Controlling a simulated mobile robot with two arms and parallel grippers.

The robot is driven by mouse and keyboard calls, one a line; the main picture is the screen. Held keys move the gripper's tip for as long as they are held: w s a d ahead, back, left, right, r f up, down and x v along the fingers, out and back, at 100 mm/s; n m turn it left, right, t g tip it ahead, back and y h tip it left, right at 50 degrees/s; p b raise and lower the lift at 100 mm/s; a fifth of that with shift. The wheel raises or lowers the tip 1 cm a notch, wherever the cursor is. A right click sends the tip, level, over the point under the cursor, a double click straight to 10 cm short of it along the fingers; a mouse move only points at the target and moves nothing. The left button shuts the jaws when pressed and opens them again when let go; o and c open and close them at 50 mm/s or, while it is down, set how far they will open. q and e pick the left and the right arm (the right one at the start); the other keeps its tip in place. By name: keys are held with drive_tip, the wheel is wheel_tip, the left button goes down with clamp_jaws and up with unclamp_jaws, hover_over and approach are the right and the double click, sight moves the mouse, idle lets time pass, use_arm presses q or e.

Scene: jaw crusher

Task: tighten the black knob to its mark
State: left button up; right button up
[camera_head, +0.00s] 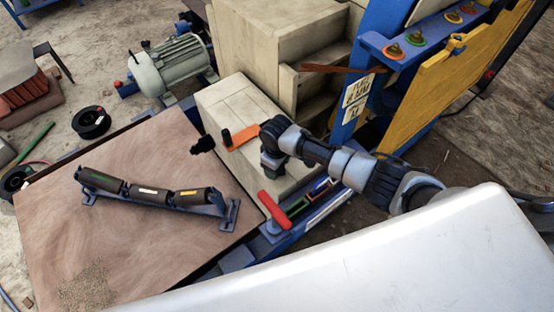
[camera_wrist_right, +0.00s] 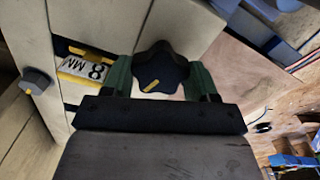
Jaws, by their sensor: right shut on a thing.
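In the right wrist view the black knob (camera_wrist_right: 160,68) is lobed and has a yellow line on its face. It sits between the two green fingers of my right gripper (camera_wrist_right: 160,82), which is shut on it. In the head view my right gripper (camera_head: 272,160) reaches down over the pale box-like housing (camera_head: 222,98), and the knob it holds is hidden there. I cannot tell which mark belongs to the knob. My left gripper is not in view.
A smaller dark knob (camera_wrist_right: 36,80) with a yellow mark stands left of the label. An orange piece (camera_head: 243,136) and a red handle (camera_head: 274,208) are near my right gripper. A roller frame (camera_head: 155,192) lies on the brown board (camera_head: 120,245). A motor (camera_head: 172,66) stands behind.

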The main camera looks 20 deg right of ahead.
drive_tip(key=shift+m+p, duration=0.7)
drive_tip(key=shift+m, duration=0.4)
drive_tip(key=o, duration=0.9)
wheel_tip(320, 180, up, 11)
drive_tip(key=shift+f+p, duration=0.1)
drive_tip(key=shift+p, duration=0.35)
